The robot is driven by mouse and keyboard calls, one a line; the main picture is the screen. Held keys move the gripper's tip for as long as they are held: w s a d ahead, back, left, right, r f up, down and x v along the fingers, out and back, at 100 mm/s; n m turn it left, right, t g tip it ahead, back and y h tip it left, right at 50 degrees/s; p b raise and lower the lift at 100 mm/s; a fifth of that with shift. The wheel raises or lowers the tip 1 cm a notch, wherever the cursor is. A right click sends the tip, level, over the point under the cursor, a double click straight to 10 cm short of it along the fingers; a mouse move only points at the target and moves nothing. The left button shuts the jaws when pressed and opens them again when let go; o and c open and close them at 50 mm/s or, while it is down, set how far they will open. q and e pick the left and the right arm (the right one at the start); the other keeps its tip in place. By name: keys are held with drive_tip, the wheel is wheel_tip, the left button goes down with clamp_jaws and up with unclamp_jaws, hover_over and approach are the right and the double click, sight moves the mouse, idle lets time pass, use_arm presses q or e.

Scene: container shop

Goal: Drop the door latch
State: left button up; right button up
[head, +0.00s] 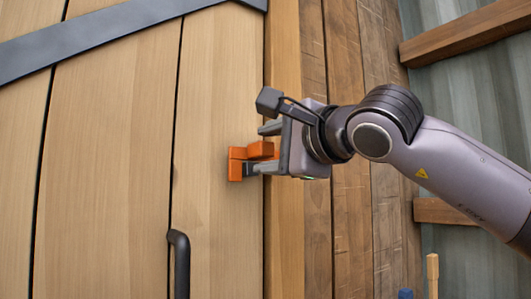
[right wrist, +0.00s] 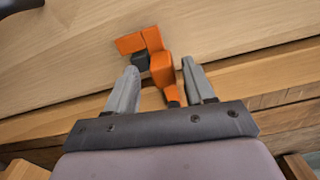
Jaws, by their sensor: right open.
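The door latch (head: 237,164) is an orange piece on the light wooden door (head: 216,90), near the door's right edge. It also shows in the right wrist view (right wrist: 160,66), with a dark part beside it. My right gripper (head: 268,148) reaches it from the right. In the right wrist view its two grey fingers (right wrist: 162,78) are open, one on each side of the orange latch. I cannot tell whether either finger touches it. Part of the latch is hidden behind the gripper in the head view. My left gripper is not in view.
A black door handle (head: 180,262) stands out from the door below the latch. A dark metal strap (head: 90,34) crosses the door's top. Rough wooden planks (head: 350,230) form the wall at right. A wooden stick (head: 432,275) stands at the lower right.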

drive_tip(key=b+v, duration=0.1)
drive_tip(key=v, duration=0.4)
drive_tip(key=shift+s+d+f, duration=0.1)
drive_tip(key=shift+s+d, duration=0.1)
drive_tip(key=shift+s, duration=0.1)
